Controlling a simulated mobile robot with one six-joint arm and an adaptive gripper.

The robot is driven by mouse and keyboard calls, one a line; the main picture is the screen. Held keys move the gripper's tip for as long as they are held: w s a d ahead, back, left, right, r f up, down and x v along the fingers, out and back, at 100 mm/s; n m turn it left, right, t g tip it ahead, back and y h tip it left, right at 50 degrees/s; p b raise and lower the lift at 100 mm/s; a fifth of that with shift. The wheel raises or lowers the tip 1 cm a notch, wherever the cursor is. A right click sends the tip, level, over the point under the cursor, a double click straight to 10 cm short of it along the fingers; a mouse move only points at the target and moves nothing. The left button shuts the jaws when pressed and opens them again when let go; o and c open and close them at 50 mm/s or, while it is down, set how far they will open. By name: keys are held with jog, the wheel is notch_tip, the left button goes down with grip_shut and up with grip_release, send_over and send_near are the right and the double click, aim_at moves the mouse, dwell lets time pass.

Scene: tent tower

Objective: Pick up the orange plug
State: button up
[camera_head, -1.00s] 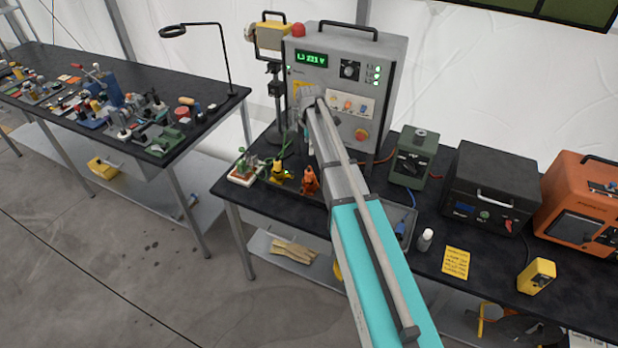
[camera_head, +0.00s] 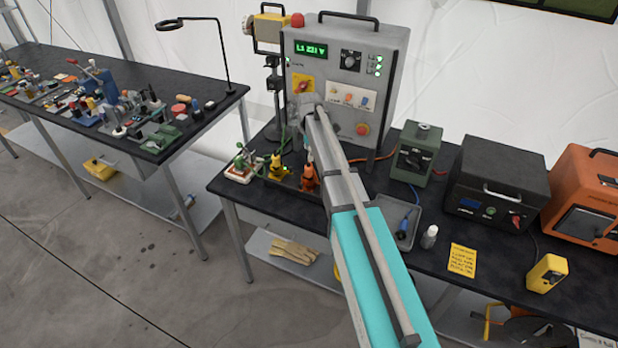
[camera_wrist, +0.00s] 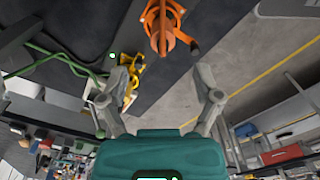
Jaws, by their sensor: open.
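The orange plug (camera_head: 309,177) stands near the front left of the black bench, below the grey test panel (camera_head: 345,85). In the wrist view the orange plug (camera_wrist: 163,25) is at the top centre, beyond the fingertips and apart from them. My gripper (camera_wrist: 166,80) is open and empty, its two fingers spread wide. A yellow plug (camera_wrist: 133,78) shows beside the left finger, partly hidden by it. In the head view the yellow plug (camera_head: 275,168) is just left of the orange one. My fingers are not clearly visible in the head view.
A small green-handled device on a white base (camera_head: 241,168) stands left of the plugs, with green cable by it. A grey tray (camera_head: 408,222), a bottle (camera_head: 430,237) and a green box (camera_head: 415,152) are to the right. A crowded second bench (camera_head: 195,125) stands at left.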

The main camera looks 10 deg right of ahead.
aim_at(309, 166)
jog(key=shift+f+b, duration=1.2)
jog(key=shift+f, duration=0.25)
jog(key=shift+s+a+f+b, duration=0.1)
jog(key=shift+f+b, duration=1.2)
jog(key=shift+s+f+b, duration=0.1)
jog(key=shift+f+b, duration=1.2)
grip_shut()
